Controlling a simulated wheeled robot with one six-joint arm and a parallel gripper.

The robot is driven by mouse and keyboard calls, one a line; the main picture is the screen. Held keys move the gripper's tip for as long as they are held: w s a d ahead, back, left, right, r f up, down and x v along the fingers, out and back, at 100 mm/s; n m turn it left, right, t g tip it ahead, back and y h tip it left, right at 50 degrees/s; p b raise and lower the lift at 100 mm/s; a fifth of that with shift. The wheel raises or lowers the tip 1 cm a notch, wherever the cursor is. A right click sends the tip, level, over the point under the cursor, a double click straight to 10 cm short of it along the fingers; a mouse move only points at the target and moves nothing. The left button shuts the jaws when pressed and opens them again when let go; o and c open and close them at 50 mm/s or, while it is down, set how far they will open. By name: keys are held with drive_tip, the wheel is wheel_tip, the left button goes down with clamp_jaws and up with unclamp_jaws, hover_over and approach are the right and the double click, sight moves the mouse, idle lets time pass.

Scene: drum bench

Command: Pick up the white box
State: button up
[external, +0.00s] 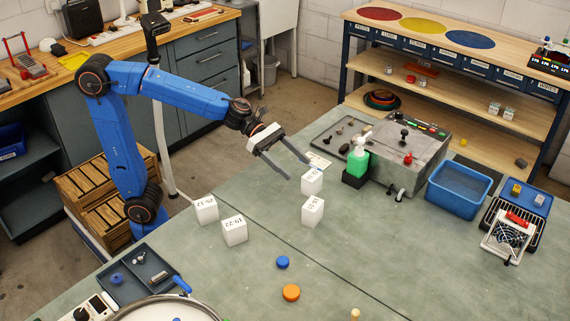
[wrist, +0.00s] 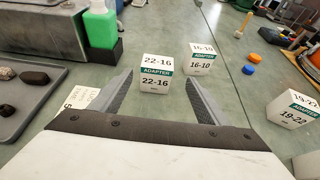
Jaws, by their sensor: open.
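Several white boxes with printed labels stand on the green-grey bench. The one marked 22-16 (external: 312,182) is nearest my gripper (external: 298,168); in the wrist view this box (wrist: 155,83) shows between and just beyond the fingertips. My gripper is open and empty, and its fingers (wrist: 160,80) appear apart from the box. The box marked 16-10 (external: 312,211) stands just in front of it, and shows behind it to the right in the wrist view (wrist: 201,66). The 19-22 box (external: 234,232) and the 25-12 box (external: 206,209) stand further left in the external view.
A green bottle (external: 358,160) in a black holder stands right of the 22-16 box, beside a grey machine (external: 425,165). A blue bin (external: 459,188) is further right. Blue (external: 282,262) and orange (external: 291,292) discs lie toward the front.

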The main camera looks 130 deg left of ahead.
sight(307, 174)
drive_tip(key=shift+a+x, duration=0.15)
drive_tip(key=shift+x, duration=1.85)
drive_tip(key=shift+a+x, duration=0.15)
drive_tip(key=shift+x, duration=1.85)
drive_tip(key=shift+c, duration=0.4)
drive_tip(key=c, duration=1.1)
drive_tip(key=shift+r, duration=0.15)
